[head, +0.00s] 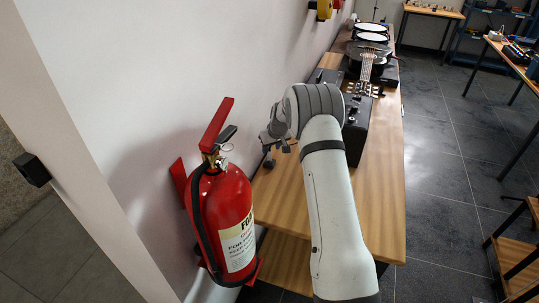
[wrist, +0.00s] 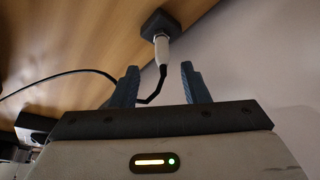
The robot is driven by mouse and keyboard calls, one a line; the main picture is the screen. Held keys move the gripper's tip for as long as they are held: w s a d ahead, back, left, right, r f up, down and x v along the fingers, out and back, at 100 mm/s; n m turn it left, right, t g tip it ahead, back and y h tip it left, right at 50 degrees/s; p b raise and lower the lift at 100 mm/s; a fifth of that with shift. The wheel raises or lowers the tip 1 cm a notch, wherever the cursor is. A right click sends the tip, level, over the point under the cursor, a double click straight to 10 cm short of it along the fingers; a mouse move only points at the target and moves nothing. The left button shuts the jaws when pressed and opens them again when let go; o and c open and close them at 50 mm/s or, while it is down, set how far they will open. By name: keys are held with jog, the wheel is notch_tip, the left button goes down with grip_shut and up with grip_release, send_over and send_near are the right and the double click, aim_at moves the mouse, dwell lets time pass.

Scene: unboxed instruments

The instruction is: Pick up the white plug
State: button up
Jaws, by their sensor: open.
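The white plug (wrist: 161,47) shows in the wrist view, above the gap between my fingertips. It meets a dark square box (wrist: 158,24) on the wooden surface, and a black cable (wrist: 148,101) runs from its near end. My gripper (wrist: 160,68) is open, with its two blue-grey fingers on either side of the cable and the plug just beyond the tips. No finger appears to touch the plug. In the head view my gripper (head: 270,145) is at the left edge of the wooden bench, close to the wall. I cannot make out the plug there.
A red fire extinguisher (head: 223,215) hangs on the wall near my arm. On the wooden bench (head: 385,190) stand a black case (head: 356,128), a stringed instrument (head: 367,65) and drums (head: 371,37) farther back. The bench's near part is bare. Open floor (head: 440,180) lies to the right.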

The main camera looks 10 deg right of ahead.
aim_at(270, 153)
jog(key=shift+s+p+x, duration=0.2)
jog(key=shift+p+x, duration=0.05)
jog(key=shift+x, duration=0.75)
jog(key=shift+s+p+x, duration=0.2)
jog(key=shift+x, duration=0.75)
jog(key=shift+f, duration=0.15)
grip_shut()
